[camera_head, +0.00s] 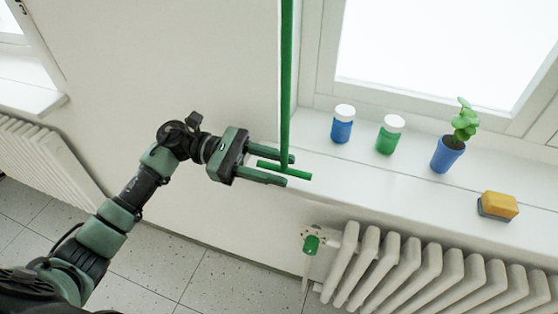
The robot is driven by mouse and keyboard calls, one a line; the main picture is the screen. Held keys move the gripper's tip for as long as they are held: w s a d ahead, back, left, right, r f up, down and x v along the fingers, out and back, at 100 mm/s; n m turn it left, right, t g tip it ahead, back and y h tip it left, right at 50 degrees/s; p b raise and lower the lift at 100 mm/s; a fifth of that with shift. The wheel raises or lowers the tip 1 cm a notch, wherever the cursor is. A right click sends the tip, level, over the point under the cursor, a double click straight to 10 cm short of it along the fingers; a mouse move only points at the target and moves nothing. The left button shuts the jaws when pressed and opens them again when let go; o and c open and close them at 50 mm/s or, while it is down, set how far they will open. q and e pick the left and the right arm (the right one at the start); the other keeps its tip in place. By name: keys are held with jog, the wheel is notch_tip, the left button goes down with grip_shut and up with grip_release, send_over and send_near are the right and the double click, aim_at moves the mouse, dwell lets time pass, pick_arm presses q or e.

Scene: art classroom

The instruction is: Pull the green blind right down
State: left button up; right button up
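A green vertical pull cord or rod (286,80) hangs in front of the wall beside the window. It ends in a short green crossbar handle (298,174). The green blind itself is not in view. My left gripper (288,171) reaches in from the left, its fingers pointing right. The fingers are spread, with the crossbar lying between them, and a gap shows on both sides. Whether either finger touches the bar is hard to tell. My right gripper is not in view.
The white windowsill (385,184) holds a blue jar (342,130), a green jar (388,140), a potted plant (448,155) and a yellow sponge (499,205). A white radiator (440,270) with a green valve knob (311,245) stands below. Bare wall lies left of the cord.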

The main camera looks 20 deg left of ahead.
pick_arm(q)
jog(key=shift+d, duration=0.2)
grip_shut()
jog(key=shift+f, duration=0.2)
dwell(1.2)
